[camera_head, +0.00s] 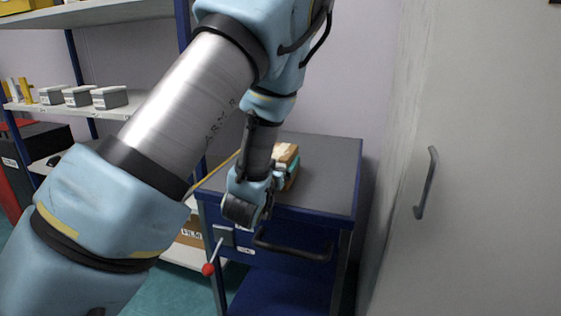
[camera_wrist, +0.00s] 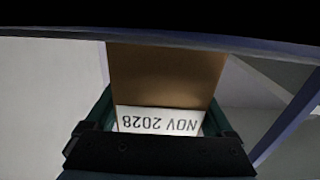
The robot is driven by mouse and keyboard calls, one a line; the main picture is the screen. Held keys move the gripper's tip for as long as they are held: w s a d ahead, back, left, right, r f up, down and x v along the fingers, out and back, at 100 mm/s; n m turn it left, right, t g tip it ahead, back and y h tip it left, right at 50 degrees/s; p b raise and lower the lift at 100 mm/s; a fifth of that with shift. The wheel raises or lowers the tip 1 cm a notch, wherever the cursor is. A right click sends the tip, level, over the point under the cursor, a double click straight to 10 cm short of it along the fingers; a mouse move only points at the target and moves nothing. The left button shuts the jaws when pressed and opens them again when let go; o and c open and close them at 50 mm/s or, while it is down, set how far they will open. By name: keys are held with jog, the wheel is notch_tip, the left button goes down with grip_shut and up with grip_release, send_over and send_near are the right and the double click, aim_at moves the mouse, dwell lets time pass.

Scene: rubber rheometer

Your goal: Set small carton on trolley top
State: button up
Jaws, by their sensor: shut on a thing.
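The small carton (camera_wrist: 165,75) is brown cardboard with a white label reading "NOV 2028", upside down in the wrist view. My gripper (camera_wrist: 158,112) is shut on it, with a teal finger on each side. In the head view, the carton (camera_head: 286,150) shows partly behind my wrist, over the trolley's grey top (camera_head: 334,165). My gripper (camera_head: 285,172) is there too, mostly hidden by the wrist. I cannot tell whether the carton's underside touches the top.
The blue trolley has a dark handle (camera_head: 293,247) and a red-knobbed lever (camera_head: 208,269) in front. Shelving with grey boxes (camera_head: 110,97) stands at left. A pale door with a handle (camera_head: 427,183) is close at right. The trolley top's right part is clear.

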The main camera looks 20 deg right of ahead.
jog(key=shift+f, duration=0.1)
jog(key=o, duration=1.6)
jog(key=shift+s, duration=0.1)
